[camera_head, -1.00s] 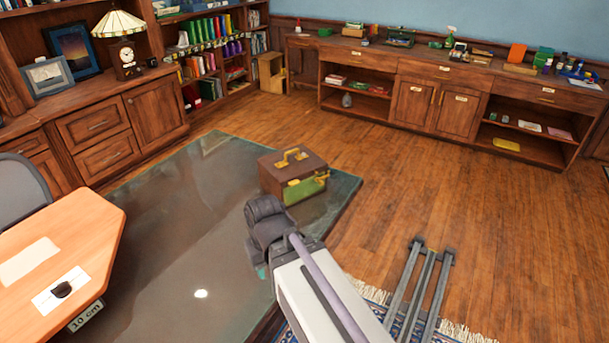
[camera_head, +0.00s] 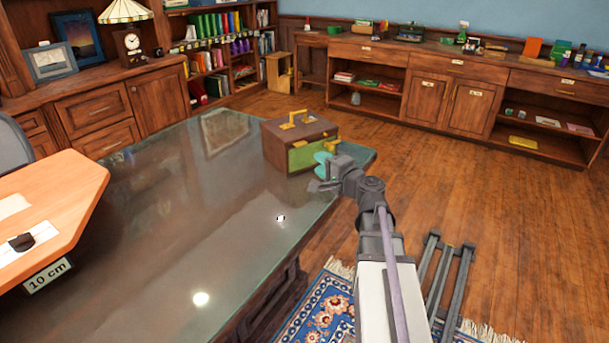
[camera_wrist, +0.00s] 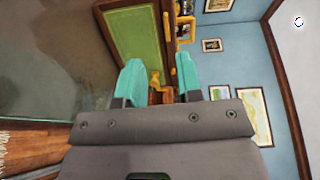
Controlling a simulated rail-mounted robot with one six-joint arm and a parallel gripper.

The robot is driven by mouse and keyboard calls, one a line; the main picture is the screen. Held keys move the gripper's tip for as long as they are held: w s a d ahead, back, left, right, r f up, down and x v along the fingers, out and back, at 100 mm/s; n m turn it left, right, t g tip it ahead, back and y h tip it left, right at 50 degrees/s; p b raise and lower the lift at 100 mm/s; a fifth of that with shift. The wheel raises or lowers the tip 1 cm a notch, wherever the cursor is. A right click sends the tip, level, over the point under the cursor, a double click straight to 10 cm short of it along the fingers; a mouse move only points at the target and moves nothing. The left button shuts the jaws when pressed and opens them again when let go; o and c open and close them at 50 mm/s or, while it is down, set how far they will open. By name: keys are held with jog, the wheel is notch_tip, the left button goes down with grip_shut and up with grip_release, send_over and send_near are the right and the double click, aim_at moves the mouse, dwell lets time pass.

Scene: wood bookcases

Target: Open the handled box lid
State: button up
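The handled box (camera_head: 285,131) stands on the glass-topped table near its far right corner. It has a brown top with a yellow handle (camera_head: 293,118) and a green front with a yellow latch at its right. The lid looks shut. My gripper (camera_head: 322,165) is at the box's right front corner. In the wrist view, the teal fingers of my gripper (camera_wrist: 158,85) are spread apart. The green panel of the box (camera_wrist: 134,40) lies beyond them. A yellow piece (camera_wrist: 154,78) shows in the gap between the fingers; I cannot tell if they touch it.
The glass tabletop (camera_head: 190,220) is clear in front of the box. An orange-brown desk (camera_head: 60,200) juts in at the left. Bookcases and a long low cabinet (camera_head: 440,100) line the walls. Open wood floor (camera_head: 430,180) lies right of the table, with a blue rug (camera_head: 320,310) in front.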

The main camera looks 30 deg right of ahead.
aim_at(302, 145)
jog(key=shift+m+t+h, duration=0.3)
jog(key=shift+m+h, duration=0.1)
jog(key=shift+m, duration=0.1)
jog(key=w, duration=1)
jog(key=shift+w+a+r+p, duration=0.2)
jog(key=shift+w+a+p, duration=0.1)
jog(key=shift+w, duration=0.05)
jog(key=shift+c, duration=0.4)
grip_shut()
